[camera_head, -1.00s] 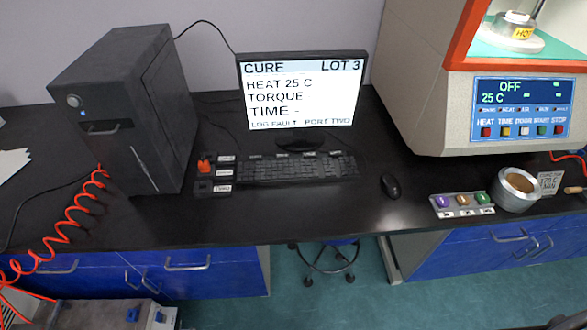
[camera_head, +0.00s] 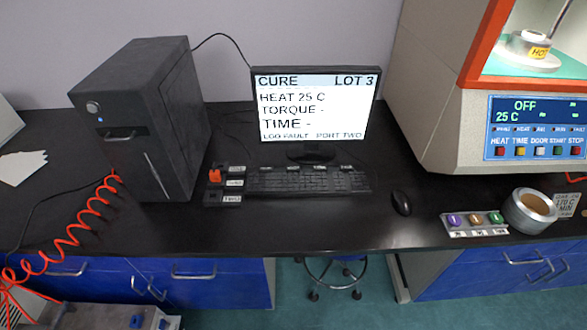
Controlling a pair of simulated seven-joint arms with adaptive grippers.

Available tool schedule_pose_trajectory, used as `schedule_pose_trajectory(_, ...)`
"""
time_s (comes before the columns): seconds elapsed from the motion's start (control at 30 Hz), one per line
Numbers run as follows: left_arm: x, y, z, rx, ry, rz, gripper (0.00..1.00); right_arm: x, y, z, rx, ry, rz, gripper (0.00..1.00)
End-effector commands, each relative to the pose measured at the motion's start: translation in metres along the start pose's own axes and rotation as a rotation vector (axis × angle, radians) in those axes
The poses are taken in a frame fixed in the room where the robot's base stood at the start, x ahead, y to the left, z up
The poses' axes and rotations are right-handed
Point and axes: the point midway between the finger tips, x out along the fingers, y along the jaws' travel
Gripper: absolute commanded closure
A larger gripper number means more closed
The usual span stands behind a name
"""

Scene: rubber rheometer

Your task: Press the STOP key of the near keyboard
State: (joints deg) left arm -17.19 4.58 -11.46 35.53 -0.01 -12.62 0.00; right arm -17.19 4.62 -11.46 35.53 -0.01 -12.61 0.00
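A dark keyboard (camera_head: 308,182) lies on the black bench in front of the monitor (camera_head: 312,108). Several small white labels (camera_head: 293,168) sit along its back edge, too small to read, so I cannot tell which key is STOP. The rheometer (camera_head: 440,120) at the right has its own panel (camera_head: 537,127) with several coloured buttons labelled HEAT, TIME, DOOR, START and STOP. Its red STOP button (camera_head: 576,151) is at the panel's right end. The panel reads OFF and 25 C. Neither of my grippers is in view.
A black computer tower (camera_head: 140,120) stands left. A port block with an orange plug (camera_head: 214,174) sits beside the keyboard. A mouse (camera_head: 401,203), a block of coloured specimens (camera_head: 474,223) and a round tin (camera_head: 530,211) lie to the right. The front bench strip is clear.

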Motion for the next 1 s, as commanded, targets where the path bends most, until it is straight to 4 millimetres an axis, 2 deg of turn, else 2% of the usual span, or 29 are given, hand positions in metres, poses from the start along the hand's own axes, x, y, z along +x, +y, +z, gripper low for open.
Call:
schedule_pose_trajectory(0.07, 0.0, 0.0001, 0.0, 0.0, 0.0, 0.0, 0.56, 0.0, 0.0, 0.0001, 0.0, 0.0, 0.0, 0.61)
schedule_pose_trajectory(0.4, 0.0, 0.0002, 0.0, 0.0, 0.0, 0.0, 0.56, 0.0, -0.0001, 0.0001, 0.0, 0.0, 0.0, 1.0)
schedule_pose_trajectory(1.0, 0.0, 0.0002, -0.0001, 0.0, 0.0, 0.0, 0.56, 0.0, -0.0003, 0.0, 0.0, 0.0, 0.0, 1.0)
